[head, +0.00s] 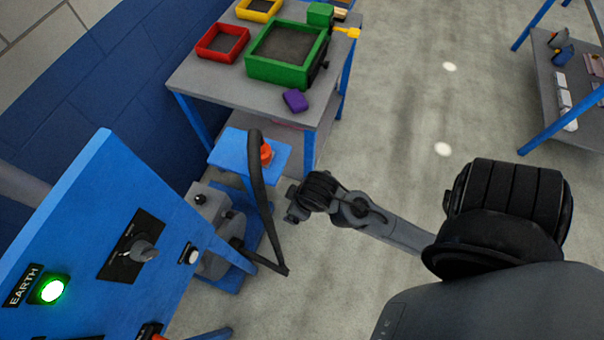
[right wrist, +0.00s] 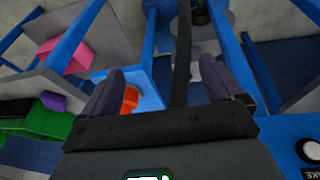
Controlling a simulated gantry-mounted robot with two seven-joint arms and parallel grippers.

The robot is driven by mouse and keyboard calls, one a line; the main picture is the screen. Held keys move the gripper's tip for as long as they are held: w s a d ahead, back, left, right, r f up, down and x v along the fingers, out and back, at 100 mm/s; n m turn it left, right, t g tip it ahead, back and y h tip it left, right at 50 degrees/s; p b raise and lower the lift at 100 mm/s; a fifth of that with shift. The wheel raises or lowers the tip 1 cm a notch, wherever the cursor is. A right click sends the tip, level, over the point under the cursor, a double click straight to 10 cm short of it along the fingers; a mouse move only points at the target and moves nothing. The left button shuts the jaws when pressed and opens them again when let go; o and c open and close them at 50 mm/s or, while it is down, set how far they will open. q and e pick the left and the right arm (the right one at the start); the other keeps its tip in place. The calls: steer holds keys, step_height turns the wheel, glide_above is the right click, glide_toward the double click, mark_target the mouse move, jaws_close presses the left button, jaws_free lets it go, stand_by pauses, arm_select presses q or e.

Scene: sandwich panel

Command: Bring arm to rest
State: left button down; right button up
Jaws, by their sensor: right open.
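My right arm comes in from the right in the head view, and its gripper (head: 294,207) hangs in free air just right of the blue control panel (head: 95,215). In the right wrist view the two dark fingers of this gripper (right wrist: 160,88) stand wide apart with nothing between them in their grip. Behind them are a small blue stand with an orange-red knob (right wrist: 130,99) and a black strap-like bar (right wrist: 182,60). My left gripper is not in view.
The panel has a lit green EARTH lamp (head: 51,290) and a rotary switch (head: 143,250). The black bar (head: 262,190) stands close to my right gripper. A grey table (head: 205,82) holds coloured trays. A shelf (head: 555,95) stands far right. Floor (head: 420,110) between is clear.

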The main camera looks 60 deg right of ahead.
steer(key=s+a+r+y, duration=0.1)
steer(key=s+a, duration=0.3)
steer(key=shift+a+r+n, duration=0.25)
steer(key=shift+n, duration=0.15)
